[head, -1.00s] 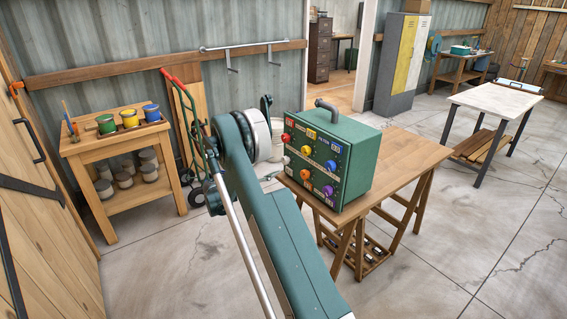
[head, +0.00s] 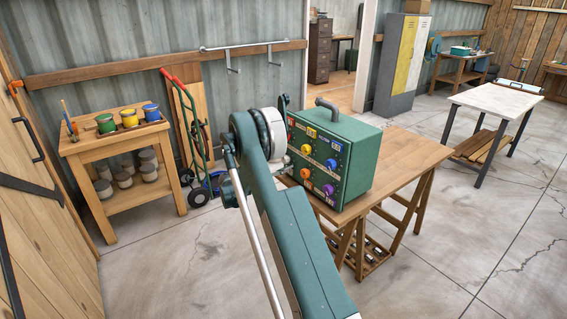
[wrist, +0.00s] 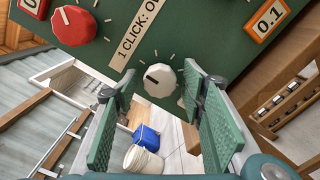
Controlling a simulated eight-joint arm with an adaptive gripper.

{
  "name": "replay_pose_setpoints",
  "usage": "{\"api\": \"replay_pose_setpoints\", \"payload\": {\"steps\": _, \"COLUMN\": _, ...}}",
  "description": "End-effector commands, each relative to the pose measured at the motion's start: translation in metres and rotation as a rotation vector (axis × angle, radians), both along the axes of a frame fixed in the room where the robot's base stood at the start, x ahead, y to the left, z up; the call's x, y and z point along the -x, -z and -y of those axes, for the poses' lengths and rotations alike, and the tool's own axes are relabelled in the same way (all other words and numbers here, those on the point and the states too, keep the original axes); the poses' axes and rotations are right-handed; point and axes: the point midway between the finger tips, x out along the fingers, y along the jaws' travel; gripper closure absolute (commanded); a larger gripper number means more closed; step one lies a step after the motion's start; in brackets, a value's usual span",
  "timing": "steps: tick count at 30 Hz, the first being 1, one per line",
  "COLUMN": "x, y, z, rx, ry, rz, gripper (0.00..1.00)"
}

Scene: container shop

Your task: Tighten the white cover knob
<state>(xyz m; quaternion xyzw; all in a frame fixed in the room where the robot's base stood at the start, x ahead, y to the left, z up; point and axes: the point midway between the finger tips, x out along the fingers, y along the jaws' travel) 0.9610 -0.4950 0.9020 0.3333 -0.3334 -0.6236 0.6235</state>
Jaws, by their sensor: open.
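The white cover knob (wrist: 160,80) is on the green panel of the box and has a dark pointer line. It lies between the two green fingertips of my gripper (wrist: 158,74) in the wrist view. The fingers are spread on either side of the knob, with gaps showing. Whether the tips reach past the knob's face is hard to tell. In the head view the green box (head: 352,150) stands on a wooden table (head: 412,158), and my arm's end covers the left part of its front. I cannot make out the white knob clearly there.
A red knob (wrist: 74,26) is left of the white one, and a 0.1 label (wrist: 270,17) is on the right. Blue (head: 331,164), orange (head: 304,173) and purple (head: 328,189) knobs are on the same panel.

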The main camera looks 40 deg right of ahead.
Motion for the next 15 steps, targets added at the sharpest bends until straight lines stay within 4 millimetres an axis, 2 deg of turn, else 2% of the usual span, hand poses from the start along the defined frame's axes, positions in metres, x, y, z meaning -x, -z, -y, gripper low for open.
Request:
{"api": "replay_pose_setpoints", "payload": {"steps": 10, "x": 0.0001, "y": -0.0003, "z": 0.0035, "rx": 0.0, "ry": 0.0, "rz": 0.0, "gripper": 0.59}}
{"api": "replay_pose_setpoints", "payload": {"steps": 11, "x": 0.0001, "y": -0.0003, "z": 0.0035, "rx": 0.0, "ry": 0.0, "rz": 0.0, "gripper": 0.6}}
{"api": "replay_pose_setpoints", "payload": {"steps": 15, "x": 0.0001, "y": -0.0003, "z": 0.0035, "rx": 0.0, "ry": 0.0, "rz": 0.0, "gripper": 0.79}}
